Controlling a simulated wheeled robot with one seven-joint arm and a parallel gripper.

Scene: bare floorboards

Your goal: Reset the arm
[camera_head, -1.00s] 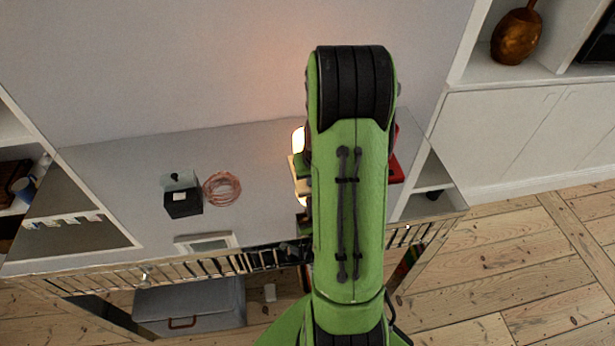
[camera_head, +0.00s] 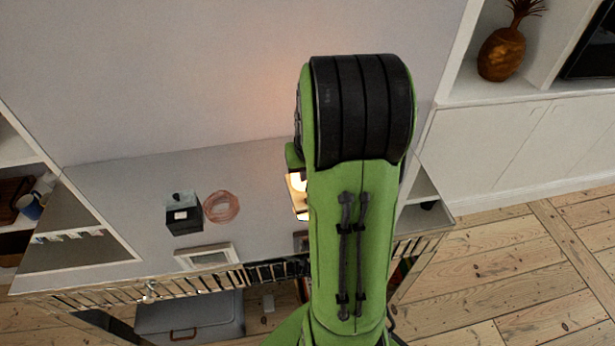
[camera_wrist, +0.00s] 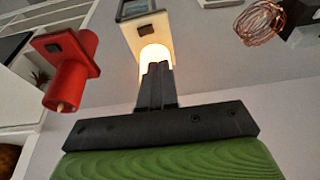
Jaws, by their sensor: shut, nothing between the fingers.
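My green arm (camera_head: 350,220) rises through the middle of the head view and hides part of the white console table (camera_head: 110,200). My gripper (camera_wrist: 157,72) shows in the wrist view with its dark fingers together and nothing between them. Its tips overlap the glowing lamp (camera_wrist: 142,30) in the picture; I cannot tell whether they touch. The lamp also shows in the head view (camera_head: 298,190), partly hidden behind my arm. The gripper itself is hidden in the head view.
A red object (camera_wrist: 70,80) stands beside the lamp. White shelving (camera_head: 490,130) stands right. Floorboards (camera_head: 510,260) at lower right are clear.

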